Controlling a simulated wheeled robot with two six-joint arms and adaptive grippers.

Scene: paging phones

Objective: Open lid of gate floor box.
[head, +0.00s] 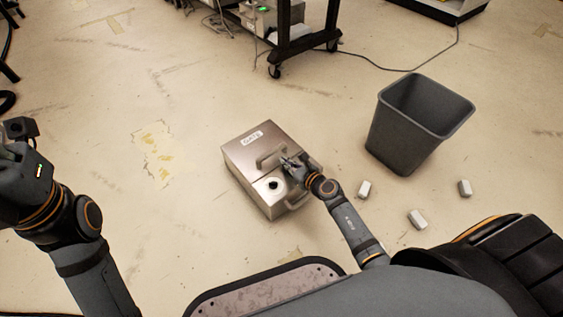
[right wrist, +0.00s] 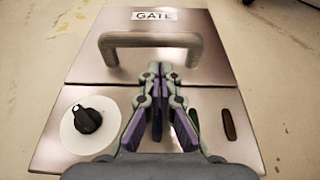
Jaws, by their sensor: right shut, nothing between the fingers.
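The gate floor box (head: 236,153) is a metal box on the floor, with a label reading GATE on its lid (right wrist: 195,67). The lid lies flat and closed. A grey bar handle (right wrist: 150,40) stands on the lid and also shows in the head view (head: 270,157). A black knob on a white disc (right wrist: 88,120) sits on the near panel. My right gripper (head: 288,161) is shut and empty, its tips (right wrist: 162,68) close to the near side of the handle; contact cannot be told. My left gripper (head: 12,150) is at the left edge, its fingers unclear.
A dark grey bin (head: 410,125) stands right of the box. Several small white blocks (head: 417,219) lie on the floor near it. A black wheeled cart (head: 290,45) stands behind, with a cable on the floor. The floor left of the box is clear.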

